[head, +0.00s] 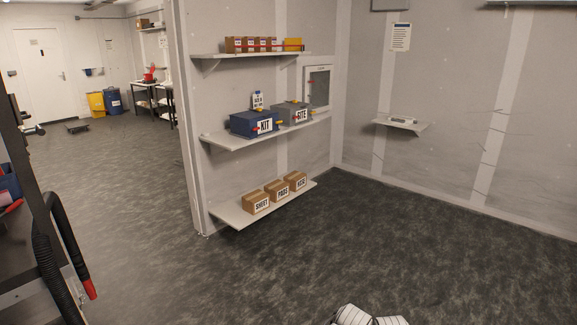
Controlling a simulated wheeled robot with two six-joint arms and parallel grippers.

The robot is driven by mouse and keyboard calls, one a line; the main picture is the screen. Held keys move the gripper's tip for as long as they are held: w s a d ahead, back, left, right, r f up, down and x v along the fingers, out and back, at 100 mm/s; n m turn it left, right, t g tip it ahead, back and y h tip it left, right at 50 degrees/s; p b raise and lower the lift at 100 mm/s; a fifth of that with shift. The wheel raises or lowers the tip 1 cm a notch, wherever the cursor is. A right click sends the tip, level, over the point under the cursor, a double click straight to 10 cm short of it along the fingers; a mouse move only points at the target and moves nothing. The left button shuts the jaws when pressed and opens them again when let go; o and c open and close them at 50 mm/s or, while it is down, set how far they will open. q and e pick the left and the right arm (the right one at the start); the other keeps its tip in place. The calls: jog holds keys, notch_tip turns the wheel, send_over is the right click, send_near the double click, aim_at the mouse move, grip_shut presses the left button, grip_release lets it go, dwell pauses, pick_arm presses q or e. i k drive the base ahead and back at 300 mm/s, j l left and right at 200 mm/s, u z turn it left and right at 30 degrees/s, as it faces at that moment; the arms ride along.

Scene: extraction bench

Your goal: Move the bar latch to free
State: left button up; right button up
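I cannot make out a bar latch with certainty. A blue box marked KIT (251,123) and a grey box beside it (291,112), whose label seems to read SITE, stand on the middle wall shelf. Both have small red and yellow parts on them, too small to tell what they are. A pale wall cabinet (319,87) hangs behind them at the corner, with a small red mark at its left edge. Neither of my grippers shows in the head view.
Cartons stand on the bottom shelf (232,215), and small boxes on the top shelf (225,55). A small shelf (412,128) on the right wall holds a small pale item. Black hoses (47,262) hang at the left edge. The dark floor between is clear.

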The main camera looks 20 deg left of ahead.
aim_at(38, 129)
jog(key=i+j+u, duration=0.1)
jog(key=i+u, duration=0.4)
jog(key=i, duration=0.25)
jog(key=i+l+u, duration=0.25)
jog(key=i+u, duration=0.2)
jog(key=i, duration=0.3)
jog(key=i+j+u, duration=0.1)
jog(key=i+u, duration=0.2)
jog(key=u, duration=0.15)
jog(key=i+u, duration=0.4)
jog(key=i+l+u, duration=0.1)
jog(key=u, duration=0.35)
jog(key=i+u, duration=0.6)
jog(key=i, duration=0.15)
jog(key=u, duration=0.45)
